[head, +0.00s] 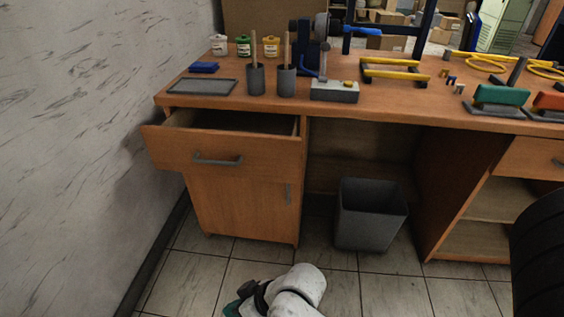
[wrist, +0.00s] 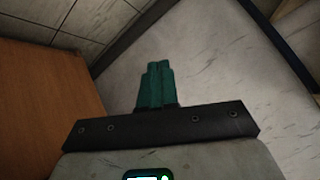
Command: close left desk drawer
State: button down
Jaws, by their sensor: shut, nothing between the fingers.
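The left desk drawer (head: 222,150) stands pulled out of the desk (head: 330,101) at the left in the head view. Its wooden front carries a grey bar handle (head: 217,160), and part of its inside shows. My arm shows at the bottom of the head view, below and in front of the drawer, with only a bit of green of the gripper at its left. In the wrist view my gripper (wrist: 156,84) has its green fingers together and empty. A wooden panel (wrist: 45,85) is at the left of that view, apart from the fingers; I cannot tell which part of the desk it is.
A streaked wall (head: 75,130) runs close along the desk's left side. A grey bin (head: 370,214) stands on the floor under the desk, right of the cabinet. Cups, jars and tools stand on the desktop.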

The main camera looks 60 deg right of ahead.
jog(key=w+d+r+m+t+h+p, duration=0.2)
jog(key=w+d+r+m+t+p, duration=0.1)
jog(key=w+r+m+t, duration=0.3)
jog(key=w+d+r+m+t+h+p, duration=0.25)
jog(key=w+r+m+t, duration=0.2)
jog(key=r, duration=0.25)
jog(key=s+d+r+m+g+h+p, duration=0.1)
jog(key=d+r+m+g+h+p, duration=0.2)
jog(key=d+m+h, duration=0.65)
jog(key=m+g+h+p, duration=0.3)
jog(key=m+g+h, duration=0.4)
jog(key=m+g, duration=0.3)
send_near(287, 163)
jog(key=shift+t, duration=0.25)
jog(key=x, duration=0.6)
jog(key=shift+d, duration=0.45)
jog(key=b+x, duration=0.1)
jog(key=x, duration=0.3)
jog(key=b+x, duration=0.2)
jog(key=x, duration=0.3)
jog(key=b+x, duration=0.2)
jog(key=x, duration=0.3)
jog(key=shift+f, duration=0.35)
jog(key=shift+w+r, duration=0.15)
jog(key=shift+r, duration=0.1)
